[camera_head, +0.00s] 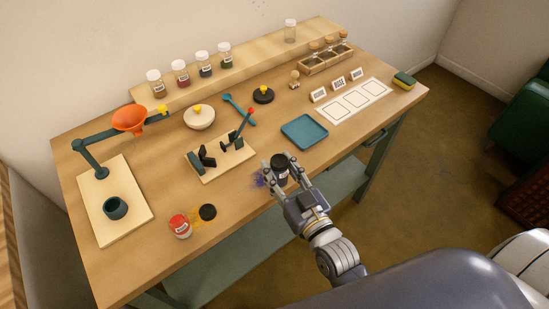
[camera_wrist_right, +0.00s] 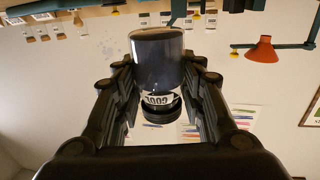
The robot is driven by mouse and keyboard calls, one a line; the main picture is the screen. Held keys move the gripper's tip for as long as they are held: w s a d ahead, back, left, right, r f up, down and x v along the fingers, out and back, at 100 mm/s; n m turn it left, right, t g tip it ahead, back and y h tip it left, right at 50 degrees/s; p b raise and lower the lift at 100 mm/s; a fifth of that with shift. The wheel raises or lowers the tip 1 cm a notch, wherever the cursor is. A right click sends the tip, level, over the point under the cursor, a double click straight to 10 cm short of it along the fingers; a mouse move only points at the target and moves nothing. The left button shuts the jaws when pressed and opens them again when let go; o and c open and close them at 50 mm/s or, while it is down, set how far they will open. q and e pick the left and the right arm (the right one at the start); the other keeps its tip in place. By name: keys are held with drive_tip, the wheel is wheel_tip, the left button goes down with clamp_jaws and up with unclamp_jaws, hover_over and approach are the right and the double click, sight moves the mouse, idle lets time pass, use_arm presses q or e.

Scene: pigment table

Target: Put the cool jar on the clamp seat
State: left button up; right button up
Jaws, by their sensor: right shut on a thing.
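The cool jar (camera_head: 279,162) is dark and upright in my right gripper (camera_head: 281,172), at the table's front edge. In the right wrist view, which looks upside down, the jar (camera_wrist_right: 157,65) shows dark blue-grey contents and a white label. The fingers of my right gripper (camera_wrist_right: 160,100) are shut on its two sides. The clamp (camera_head: 225,146) stands on a pale wooden board (camera_head: 212,174) to the left of the jar, with a red-tipped lever and dark jaws. The jar is apart from the clamp. My left gripper is not in view.
A blue tray (camera_head: 305,131) is behind and right of the jar. Purple powder lies beside my gripper.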

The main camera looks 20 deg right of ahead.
drive_tip(key=w, duration=0.4)
drive_tip(key=shift+d+f, duration=0.15)
drive_tip(key=shift+d, duration=0.05)
drive_tip(key=shift+w+f+p, duration=0.35)
drive_tip(key=shift+f, duration=0.2)
drive_tip(key=shift+w+f+p, duration=0.35)
drive_tip(key=shift+f, duration=0.7)
drive_tip(key=shift+f, duration=0.15)
drive_tip(key=o, duration=1.3)
drive_tip(key=shift+c, duration=0.2)
drive_tip(key=shift+s, duration=0.1)
drive_tip(key=shift+f, duration=0.1)
